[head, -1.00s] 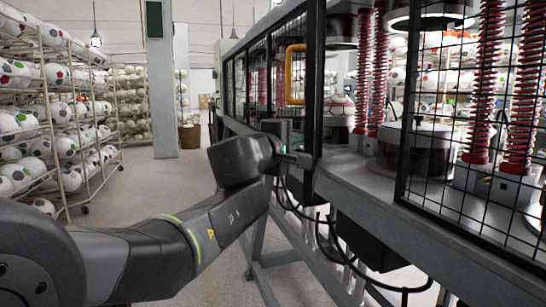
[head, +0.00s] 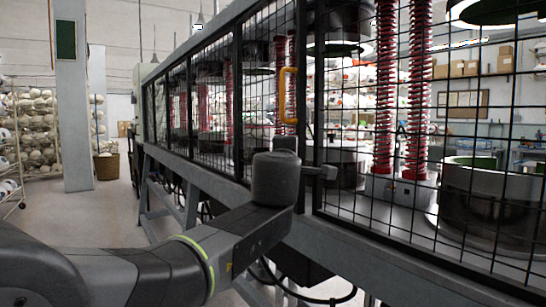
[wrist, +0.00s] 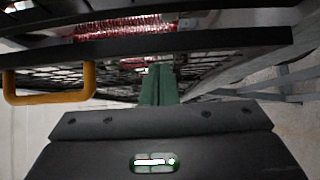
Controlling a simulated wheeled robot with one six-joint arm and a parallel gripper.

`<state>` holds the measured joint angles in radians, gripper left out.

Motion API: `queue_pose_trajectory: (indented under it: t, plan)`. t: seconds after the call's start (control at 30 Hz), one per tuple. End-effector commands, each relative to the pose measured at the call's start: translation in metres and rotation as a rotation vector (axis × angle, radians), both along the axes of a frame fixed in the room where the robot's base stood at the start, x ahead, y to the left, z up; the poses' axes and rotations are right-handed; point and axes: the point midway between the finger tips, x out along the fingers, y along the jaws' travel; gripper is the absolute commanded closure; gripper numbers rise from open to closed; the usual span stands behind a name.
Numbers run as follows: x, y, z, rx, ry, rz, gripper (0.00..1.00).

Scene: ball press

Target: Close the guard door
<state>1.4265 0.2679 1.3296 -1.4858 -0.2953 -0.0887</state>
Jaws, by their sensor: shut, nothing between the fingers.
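The guard door (head: 262,95) is a black-framed wire mesh panel with a yellow handle (head: 288,95) near its right edge. In the head view its right post stands close beside the fixed mesh panel (head: 440,130), with at most a narrow gap. I cannot tell whether it is fully flush. The yellow handle also shows at the left in the wrist view (wrist: 50,84). My gripper (wrist: 158,72) has green fingers, shut and empty, pointing at the door frame and mesh, away from the handle. Contact with the door is unclear. In the head view my wrist hides the fingers.
Behind the mesh stand red springs (head: 386,90) and a round press die (head: 480,195). The grey machine frame (head: 350,250) runs along the front, with cables below. A ball rack (head: 35,130) and a pillar (head: 72,100) stand left. The aisle floor (head: 105,225) is clear.

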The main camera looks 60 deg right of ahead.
Motion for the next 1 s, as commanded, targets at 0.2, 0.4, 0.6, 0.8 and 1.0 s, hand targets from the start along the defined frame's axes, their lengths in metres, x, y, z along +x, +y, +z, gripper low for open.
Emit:
queue_pose_trajectory:
  t: [0.2, 0.4, 0.6, 0.8, 1.0]
  plan:
    - [-0.005, -0.008, 0.000, 0.000, 0.001, -0.001, 1.00]
    - [-0.006, -0.008, -0.001, -0.001, 0.000, -0.001, 1.00]
    - [-0.006, -0.008, -0.001, 0.000, 0.001, -0.001, 1.00]
    - [-0.010, 0.000, 0.000, -0.001, 0.000, -0.001, 1.00]
    - [-0.024, 0.030, 0.002, -0.002, 0.000, -0.002, 1.00]
